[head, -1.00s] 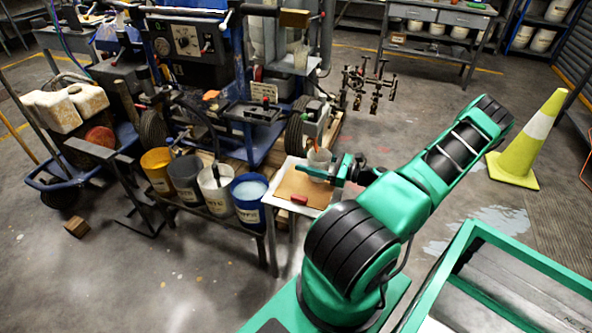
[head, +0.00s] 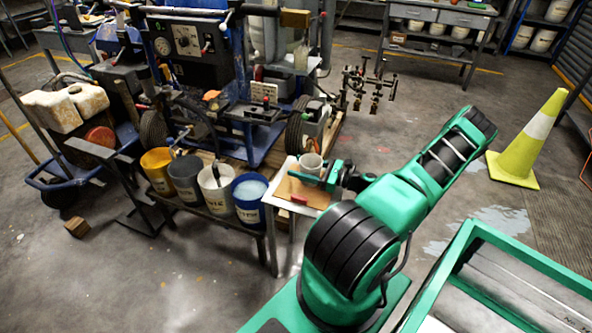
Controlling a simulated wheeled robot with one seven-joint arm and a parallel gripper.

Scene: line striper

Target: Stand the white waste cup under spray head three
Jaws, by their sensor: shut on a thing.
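The white waste cup (head: 311,163) stands upright at the small side table, its open rim facing up. My gripper (head: 314,174) reaches in from the right and is shut on the cup; its green finger crosses the cup's lower front and hides its base. I cannot tell whether the cup touches the board below. A rack of several spray heads (head: 368,88) hangs on a bar at the striper's right side, behind and to the right of the cup. Their numbers cannot be read.
The small table (head: 282,204) carries a brown board and a red block (head: 300,199). Several paint buckets, including a blue one (head: 250,200), stand on a bench to its left. A yellow cone (head: 525,140) stands right. Floor near the spray heads is clear.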

